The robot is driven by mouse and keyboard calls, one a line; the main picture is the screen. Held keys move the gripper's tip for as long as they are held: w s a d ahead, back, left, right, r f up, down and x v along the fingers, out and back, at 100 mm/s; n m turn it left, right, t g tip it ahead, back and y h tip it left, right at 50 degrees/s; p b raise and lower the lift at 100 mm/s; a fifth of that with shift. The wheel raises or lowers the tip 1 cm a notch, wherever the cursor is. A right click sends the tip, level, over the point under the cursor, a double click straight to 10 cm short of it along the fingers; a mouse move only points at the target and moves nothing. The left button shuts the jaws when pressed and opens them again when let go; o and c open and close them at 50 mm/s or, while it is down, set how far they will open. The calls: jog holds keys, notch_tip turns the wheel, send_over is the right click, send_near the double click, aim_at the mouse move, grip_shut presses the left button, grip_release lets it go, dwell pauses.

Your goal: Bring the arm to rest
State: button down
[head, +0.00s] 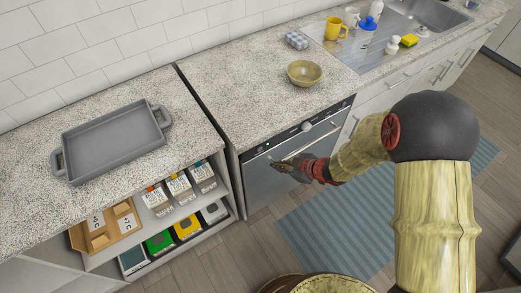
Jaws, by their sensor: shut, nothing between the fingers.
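My gripper (284,166) is in front of the steel dishwasher or oven door (262,187), close to its handle (318,143). It is shut and I see nothing held in it. I cannot tell whether the fingertips touch the door. My arm comes from the lower right and bends left and down to the gripper, hiding part of the door and the lower cabinets.
A grey tray (112,141) and a bowl (304,73) stand on the counter. A yellow mug (335,28) and bottles are by the sink (436,14). An open shelf (101,263) holds several packages. A blue-grey mat (330,226) lies on the clear floor.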

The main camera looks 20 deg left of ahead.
dwell(0.3)
jog(key=d+f+m+h, duration=0.2)
jog(key=d+m+h, duration=0.4)
jog(key=d, duration=0.9)
jog(key=s+d+r+m+h, duration=0.3)
jog(key=d+r+h, duration=0.1)
jog(key=d+r, duration=0.35)
jog(key=s+d+r+m, duration=0.1)
jog(key=s+r+m, duration=0.1)
jog(key=s+r, duration=0.4)
jog(key=s+d+r+m+t, duration=0.1)
jog(key=s+r, duration=0.5)
jog(key=r, duration=0.7)
jog(key=s+d+r+m+t+y, duration=0.1)
jog(key=s+d+r+m, duration=0.2)
jog(key=r, duration=0.6)
jog(key=s+m, duration=0.2)
jog(key=shift+s+d+r, duration=0.15)
jog(key=shift+s+r, duration=0.05)
jog(key=shift+s, duration=0.2)
